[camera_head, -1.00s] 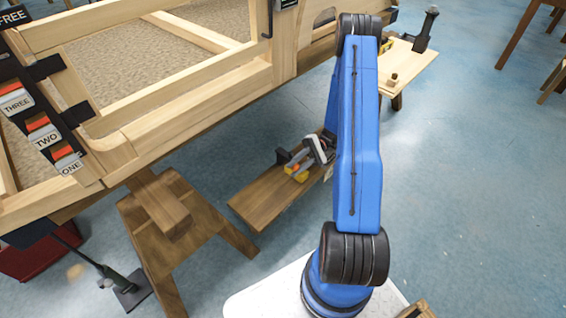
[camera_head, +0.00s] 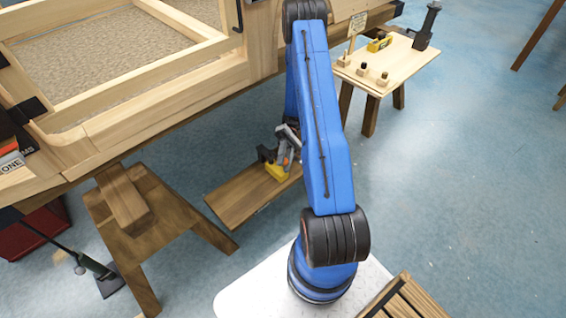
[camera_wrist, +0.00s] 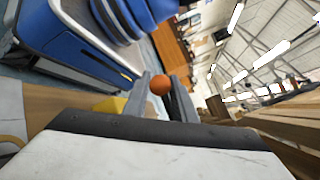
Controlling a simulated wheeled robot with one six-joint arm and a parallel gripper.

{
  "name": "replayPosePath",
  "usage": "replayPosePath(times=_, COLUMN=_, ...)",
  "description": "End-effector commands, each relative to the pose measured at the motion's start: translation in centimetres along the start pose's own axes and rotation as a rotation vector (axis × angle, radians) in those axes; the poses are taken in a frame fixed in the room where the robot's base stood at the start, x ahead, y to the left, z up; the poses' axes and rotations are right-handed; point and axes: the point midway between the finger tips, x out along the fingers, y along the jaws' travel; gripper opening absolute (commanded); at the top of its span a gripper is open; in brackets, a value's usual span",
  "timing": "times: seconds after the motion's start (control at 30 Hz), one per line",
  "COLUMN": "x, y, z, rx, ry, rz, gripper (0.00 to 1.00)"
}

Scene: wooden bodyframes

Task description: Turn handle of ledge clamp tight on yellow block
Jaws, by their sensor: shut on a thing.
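The yellow block (camera_head: 277,172) sits at the end of a brown wooden ledge (camera_head: 240,195) in the head view, with the dark ledge clamp (camera_head: 265,154) beside it. My gripper (camera_head: 287,152) is low at the clamp, partly behind my blue arm. In the wrist view, my two grey fingers (camera_wrist: 165,98) are on either side of the round orange knob of the clamp handle (camera_wrist: 159,85), and the gripper is shut on it. The yellow block (camera_wrist: 110,105) shows just left of the fingers. The clamp's screw and its contact with the block are hidden.
A large wooden frame (camera_head: 120,85) on a trestle (camera_head: 150,215) stands at the left. A small table (camera_head: 405,65) with a yellow tool and pegs is at the back right. A slatted wooden item (camera_head: 405,300) is close to my base. Blue floor lies open at the right.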

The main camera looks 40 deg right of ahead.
Motion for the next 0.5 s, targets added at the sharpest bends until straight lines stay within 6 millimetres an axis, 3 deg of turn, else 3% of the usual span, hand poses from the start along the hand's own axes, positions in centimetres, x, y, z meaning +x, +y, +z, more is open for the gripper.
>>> replayPosePath(times=0.47, x=-0.05, y=0.14, z=-0.12, rx=0.000, ry=-0.011, rz=0.011, gripper=0.00)
replayPosePath(times=0.5, x=-0.05, y=0.14, z=-0.12, rx=0.000, ry=-0.010, rz=0.011, gripper=0.27)
